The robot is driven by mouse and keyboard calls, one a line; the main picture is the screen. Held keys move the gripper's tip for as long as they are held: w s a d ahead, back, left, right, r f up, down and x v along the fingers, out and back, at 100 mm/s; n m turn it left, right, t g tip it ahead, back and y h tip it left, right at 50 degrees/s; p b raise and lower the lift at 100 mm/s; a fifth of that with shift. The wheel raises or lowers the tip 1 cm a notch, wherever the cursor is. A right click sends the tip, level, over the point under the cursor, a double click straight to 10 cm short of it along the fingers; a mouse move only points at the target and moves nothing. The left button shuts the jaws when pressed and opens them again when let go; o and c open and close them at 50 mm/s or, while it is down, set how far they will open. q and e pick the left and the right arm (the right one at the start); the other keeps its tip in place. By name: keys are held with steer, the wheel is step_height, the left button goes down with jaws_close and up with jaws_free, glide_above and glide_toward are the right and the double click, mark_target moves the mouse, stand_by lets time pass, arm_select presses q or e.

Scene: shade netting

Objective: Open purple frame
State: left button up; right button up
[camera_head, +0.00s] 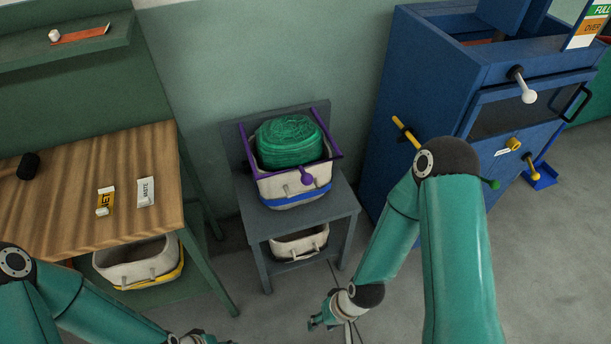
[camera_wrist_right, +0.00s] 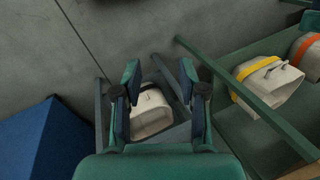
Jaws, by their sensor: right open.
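The purple frame (camera_head: 330,136) lies around the top of a white bin with a blue band (camera_head: 292,195). A purple knob (camera_head: 308,178) sticks out at its front. A bundle of green netting (camera_head: 288,140) sits inside the frame. My right gripper (camera_head: 318,319) is low in front of the stand, apart from the frame. In the right wrist view its two fingers (camera_wrist_right: 165,88) are spread and empty, with a white bin visible beyond them. My left gripper (camera_head: 197,338) is at the bottom edge, mostly cut off, so its jaws cannot be read.
A dark grey stand (camera_head: 344,205) carries the framed bin, with another white bin (camera_head: 298,244) on its lower shelf. A wooden-topped table (camera_head: 70,225) is at left, with a yellow-banded bin (camera_head: 140,262) below. A blue cabinet (camera_head: 425,85) stands at right. Floor in front of the stand is clear.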

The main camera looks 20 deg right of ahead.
steer(key=shift+o, duration=2)
steer(key=w+d+t+b, duration=0.1)
steer(key=w+t+b, duration=0.1)
steer(key=w+b, duration=0.2)
steer(key=shift+w+d+n+h+b, duration=0.3)
steer(key=shift+w+n, duration=0.1)
steer(key=shift+w, duration=0.6)
steer(key=n+t+h+b, duration=0.2)
steer(key=n+t+b, duration=0.3)
steer(key=t+b, duration=0.9)
glide_toward(310, 181)
steer(key=w+g+b, duration=0.1)
steer(key=w, duration=0.3)
steer(key=w+f+g+b, duration=0.1)
steer(key=w, duration=0.3)
steer(key=w+a+f+g+b, duration=0.1)
steer(key=w, duration=0.2)
steer(key=shift+w+a, duration=0.1)
steer(key=shift+w, duration=0.3)
